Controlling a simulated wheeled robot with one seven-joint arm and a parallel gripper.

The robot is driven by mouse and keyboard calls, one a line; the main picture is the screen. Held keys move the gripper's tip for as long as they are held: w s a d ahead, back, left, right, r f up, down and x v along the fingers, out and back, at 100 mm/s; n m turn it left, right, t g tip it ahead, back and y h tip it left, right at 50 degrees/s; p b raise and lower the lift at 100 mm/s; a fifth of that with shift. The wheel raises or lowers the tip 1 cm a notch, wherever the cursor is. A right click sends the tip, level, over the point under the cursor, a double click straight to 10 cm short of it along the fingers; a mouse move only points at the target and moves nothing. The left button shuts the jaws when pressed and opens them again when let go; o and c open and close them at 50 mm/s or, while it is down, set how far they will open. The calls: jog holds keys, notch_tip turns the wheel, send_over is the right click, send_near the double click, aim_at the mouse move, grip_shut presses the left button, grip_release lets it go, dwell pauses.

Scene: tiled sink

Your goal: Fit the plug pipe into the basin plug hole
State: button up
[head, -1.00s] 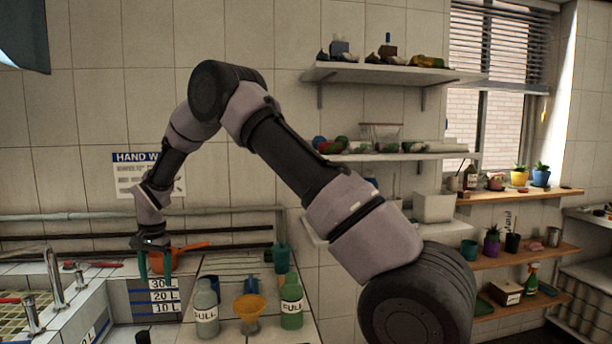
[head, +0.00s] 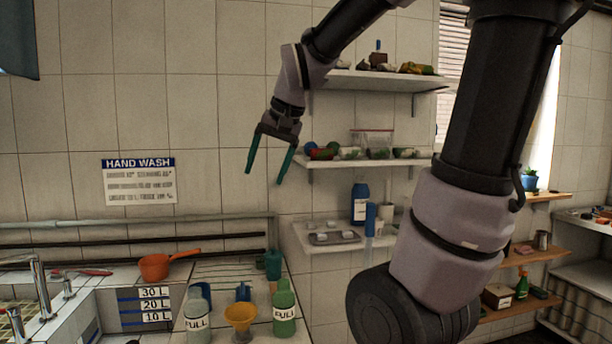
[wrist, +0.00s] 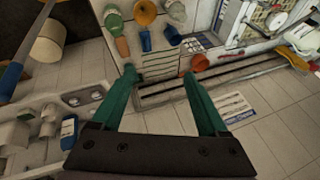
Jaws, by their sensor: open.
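My gripper (head: 265,177) is open and empty, its green fingers pointing down in the air before the tiled wall, left of the shelves. In the wrist view its spread fingers (wrist: 160,75) have nothing between them. The basin (head: 108,308) is at the lower left, with blue and white litre marks on its inner wall. It also shows at the upper right of the wrist view, small. A dark object is just visible at the bottom edge of the head view, inside the basin; I cannot tell whether it is the plug pipe. The plug hole is not visible.
An orange saucepan (head: 155,267) sits behind the basin. Bottles (head: 284,310), an orange funnel (head: 240,316) and a blue cup stand on the counter to the right. A tap (head: 40,285) rises at the left. Loaded shelves (head: 365,162) are close to my gripper's right.

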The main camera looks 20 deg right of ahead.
jog(key=s+d+t, duration=0.2)
jog(key=s+d, duration=0.2)
jog(key=s, duration=0.7)
jog(key=shift+d+f, duration=0.2)
jog(key=shift+d, duration=0.15)
